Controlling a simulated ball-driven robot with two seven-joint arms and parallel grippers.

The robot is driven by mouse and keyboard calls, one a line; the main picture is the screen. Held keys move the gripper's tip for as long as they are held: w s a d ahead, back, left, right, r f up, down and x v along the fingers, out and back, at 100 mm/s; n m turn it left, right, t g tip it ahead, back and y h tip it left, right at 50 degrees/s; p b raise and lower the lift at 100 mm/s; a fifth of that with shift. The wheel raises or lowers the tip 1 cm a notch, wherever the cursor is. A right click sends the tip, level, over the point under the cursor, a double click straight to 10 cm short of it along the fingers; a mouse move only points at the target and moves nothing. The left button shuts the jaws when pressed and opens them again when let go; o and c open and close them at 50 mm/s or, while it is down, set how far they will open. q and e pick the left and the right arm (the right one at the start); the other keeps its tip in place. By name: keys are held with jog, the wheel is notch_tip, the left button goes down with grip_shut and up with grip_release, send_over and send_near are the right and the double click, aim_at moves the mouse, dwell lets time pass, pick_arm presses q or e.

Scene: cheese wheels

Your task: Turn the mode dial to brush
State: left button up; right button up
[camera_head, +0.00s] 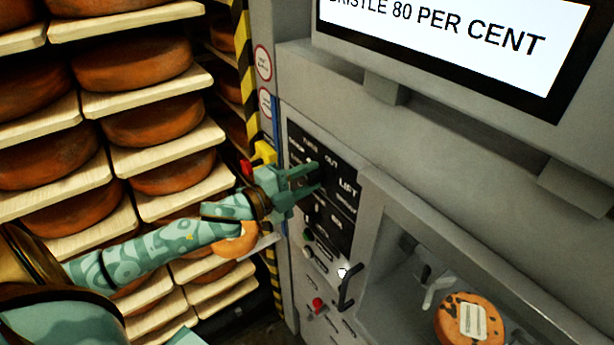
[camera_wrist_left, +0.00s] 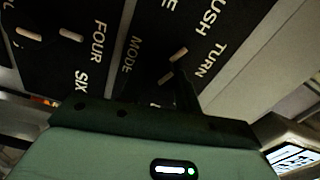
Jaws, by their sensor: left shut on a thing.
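The black control panel (camera_head: 342,222) is on the grey machine's front, right of the shelves. My left gripper (camera_head: 317,177) reaches it from the left, its fingers on the upper part of the panel. It is shut on the mode dial, which the fingers largely hide. In the left wrist view, the panel (camera_wrist_left: 120,20) shows the words MODE and TURN, with part of another word ending in USH. A dark finger and pale marks show beside these words. I cannot read the dial's setting. My right gripper is not in view.
Wooden shelves of orange cheese wheels (camera_head: 135,65) fill the left. A yellow-and-black striped post (camera_head: 241,50) stands beside the panel. A black lever (camera_head: 347,288) juts out below it. A cheese wheel (camera_head: 470,318) sits in the recess at lower right. A screen (camera_head: 450,45) is above.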

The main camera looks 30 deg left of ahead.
pick_arm(q)
jog(key=o, duration=1)
jog(key=shift+c, duration=0.2)
jog(key=shift+a, duration=0.1)
jog(key=shift+s+a+f, duration=0.1)
jog(key=shift+s, duration=0.25)
jog(key=b+v, duration=0.2)
jog(key=v, duration=1.3)
jog(key=shift+s+b, duration=0.3)
jog(key=shift+b, duration=0.1)
jog(key=shift+a, duration=0.1)
